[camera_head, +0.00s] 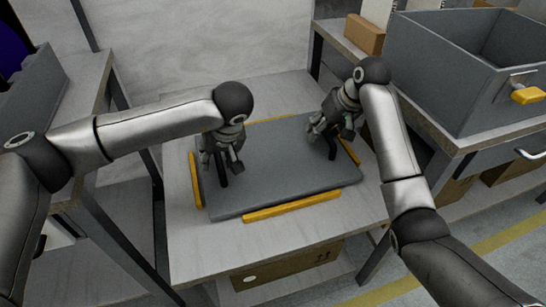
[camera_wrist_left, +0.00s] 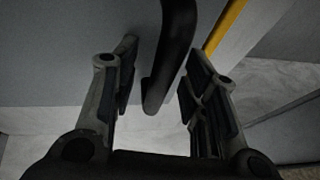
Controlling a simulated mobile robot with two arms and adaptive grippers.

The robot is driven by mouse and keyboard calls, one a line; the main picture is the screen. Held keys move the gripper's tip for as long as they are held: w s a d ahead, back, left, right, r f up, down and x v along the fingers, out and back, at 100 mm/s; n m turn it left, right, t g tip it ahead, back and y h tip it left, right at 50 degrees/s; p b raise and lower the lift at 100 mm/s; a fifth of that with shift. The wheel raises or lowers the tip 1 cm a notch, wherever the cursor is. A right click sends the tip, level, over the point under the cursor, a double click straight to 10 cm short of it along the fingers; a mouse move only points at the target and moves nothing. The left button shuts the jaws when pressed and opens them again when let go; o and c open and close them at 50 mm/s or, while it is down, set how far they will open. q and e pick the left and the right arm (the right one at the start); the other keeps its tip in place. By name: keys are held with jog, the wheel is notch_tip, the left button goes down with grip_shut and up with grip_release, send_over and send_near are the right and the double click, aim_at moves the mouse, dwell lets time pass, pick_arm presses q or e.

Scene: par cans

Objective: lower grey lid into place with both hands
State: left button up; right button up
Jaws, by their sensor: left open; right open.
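The grey lid (camera_head: 290,185) is a flat plate lying level on or just above the light table, framed by yellow strips. It has a black handle near each side. My left gripper (camera_head: 222,160) is open at the left handle (camera_head: 223,181). In the left wrist view, that black handle (camera_wrist_left: 175,45) stands between the two parted fingers of my left gripper (camera_wrist_left: 160,70), with gaps on both sides. My right gripper (camera_head: 323,130) is open at the right handle (camera_head: 332,150); its fingers partly hide the handle, and contact cannot be told.
Yellow strips (camera_head: 292,206) edge the lid at front, left, right and back. A large grey bin (camera_head: 440,75) with a yellow handle stands on the right bench. A cardboard box (camera_head: 290,266) sits below the table. Another grey container (camera_head: 35,95) is at left.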

pick_arm(q)
jog(key=shift+c, duration=0.3)
pick_arm(e)
jog(key=shift+c, duration=0.3)
pick_arm(q)
grip_shut()
pick_arm(e)
grip_shut()
pick_arm(q)
jog(key=shift+r, duration=0.15)
pick_arm(e)
jog(key=shift+w+r, duration=0.1)
jog(key=shift+r, duration=0.1)
